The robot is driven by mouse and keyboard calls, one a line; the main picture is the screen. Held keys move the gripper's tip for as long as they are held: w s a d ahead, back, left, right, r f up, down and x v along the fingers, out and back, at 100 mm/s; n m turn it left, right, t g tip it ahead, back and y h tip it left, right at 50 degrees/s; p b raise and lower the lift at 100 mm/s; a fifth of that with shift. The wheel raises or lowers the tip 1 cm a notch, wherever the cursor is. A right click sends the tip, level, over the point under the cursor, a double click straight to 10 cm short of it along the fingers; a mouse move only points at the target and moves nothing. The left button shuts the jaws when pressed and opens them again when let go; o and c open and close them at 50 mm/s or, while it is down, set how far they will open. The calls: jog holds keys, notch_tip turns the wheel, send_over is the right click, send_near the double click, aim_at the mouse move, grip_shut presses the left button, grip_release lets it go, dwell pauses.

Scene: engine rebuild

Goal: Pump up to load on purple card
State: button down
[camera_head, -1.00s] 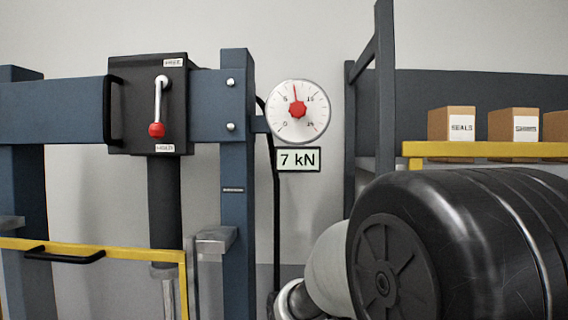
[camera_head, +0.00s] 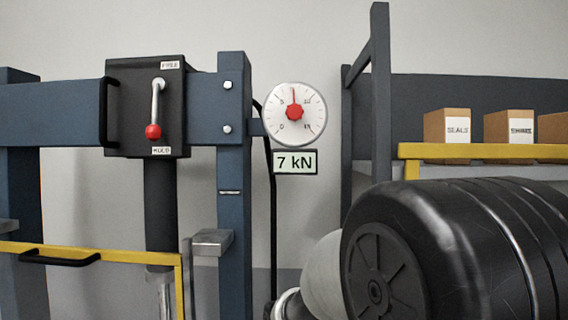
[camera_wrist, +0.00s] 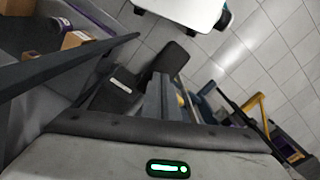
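The round load dial (camera_head: 310,121) is on the press (camera_head: 234,170), its red needle pointing almost straight up. The readout (camera_head: 296,162) below it shows 7 kN. The black valve box (camera_head: 122,128) has a silver lever with a red knob (camera_head: 153,132) pointing down, beside a lower label that appears to read HOLD. I cannot make out the purple card or a pump handle. My gripper does not show in the head view. In the wrist view I cannot clearly tell its fingers among the dark shapes, nor whether they are open.
A large black cylindrical body, probably my arm, fills the lower right. A yellow-edged shelf (camera_head: 480,151) holds cardboard boxes (camera_head: 447,134) behind it. A yellow guard frame (camera_head: 120,255) with a black handle crosses the press's lower left.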

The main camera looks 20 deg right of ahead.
jog(key=shift+s+f, duration=0.1)
jog(key=shift+f, duration=0.05)
jog(key=shift+f+b, duration=0.8)
jog(key=shift+f, duration=0.35)
dwell(0.5)
jog(key=shift+f+b, duration=0.4)
jog(key=shift+r, duration=0.1)
notch_tip(320, 180, up, 16)
jog(key=p, duration=1.1)
jog(key=shift+p, duration=0.3)
